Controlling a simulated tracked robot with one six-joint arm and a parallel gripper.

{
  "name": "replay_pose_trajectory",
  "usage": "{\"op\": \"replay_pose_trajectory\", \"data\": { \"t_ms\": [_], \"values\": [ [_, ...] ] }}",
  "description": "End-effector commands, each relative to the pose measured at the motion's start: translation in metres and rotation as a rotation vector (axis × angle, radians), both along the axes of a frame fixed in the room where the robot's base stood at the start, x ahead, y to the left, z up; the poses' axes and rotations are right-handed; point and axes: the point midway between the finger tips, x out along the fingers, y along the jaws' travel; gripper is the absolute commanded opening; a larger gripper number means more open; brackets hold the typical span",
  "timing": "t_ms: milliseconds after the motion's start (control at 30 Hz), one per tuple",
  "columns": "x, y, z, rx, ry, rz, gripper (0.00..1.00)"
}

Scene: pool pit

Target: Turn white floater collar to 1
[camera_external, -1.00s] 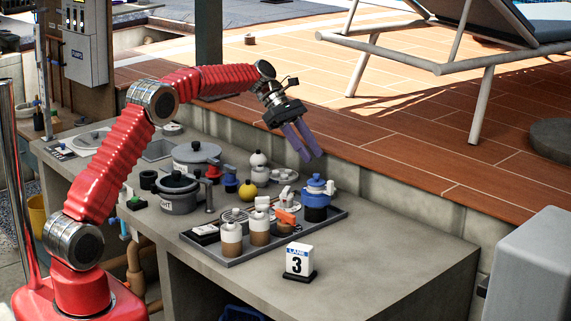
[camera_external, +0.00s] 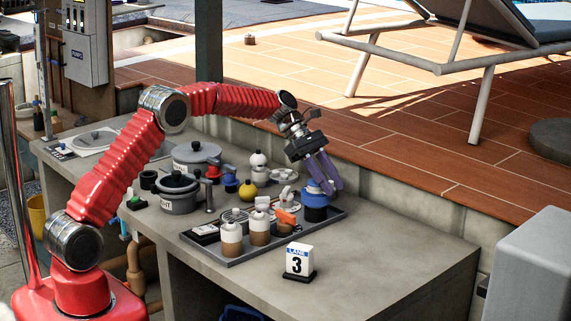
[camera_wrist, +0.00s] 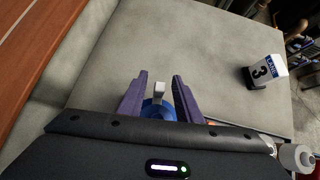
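My gripper (camera_external: 328,186) is open, its purple fingers pointing down at a blue-topped pot with a black base (camera_external: 316,213) on the tray's right end. In the wrist view the gripper (camera_wrist: 160,78) has one finger on each side of the pot's blue top (camera_wrist: 152,109) and its pale upright tab (camera_wrist: 159,91). I cannot tell whether the fingers touch it. A white, rounded, stacked piece (camera_external: 258,160), which may be the white floater, stands behind the tray, left of my gripper. Its collar and any numbers are too small to read.
The grey tray (camera_external: 228,263) also holds brown-and-white bottles (camera_external: 231,240) and an orange piece (camera_external: 286,217). A lane 3 sign (camera_external: 299,260) stands in front. A yellow ball-shaped piece (camera_external: 247,190) and grey pots (camera_external: 180,198) stand left. The counter's right end is clear.

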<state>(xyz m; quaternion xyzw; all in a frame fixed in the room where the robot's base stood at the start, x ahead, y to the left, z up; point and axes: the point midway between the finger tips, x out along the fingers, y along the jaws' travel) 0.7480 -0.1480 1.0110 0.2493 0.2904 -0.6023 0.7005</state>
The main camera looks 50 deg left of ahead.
Motion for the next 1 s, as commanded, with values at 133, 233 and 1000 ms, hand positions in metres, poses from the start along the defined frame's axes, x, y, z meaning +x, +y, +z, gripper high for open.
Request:
{"op": "replay_pose_trajectory", "data": {
  "t_ms": [133,233,1000],
  "values": [
    [0.0,0.0001,0.0001,0.0,0.0,0.0,0.28],
    [0.0,0.0002,0.0002,0.0,0.0,0.0,0.21],
    [-0.0011,0.0,-0.0001,-0.001,0.0,-0.03,0.0]
  ]
}}
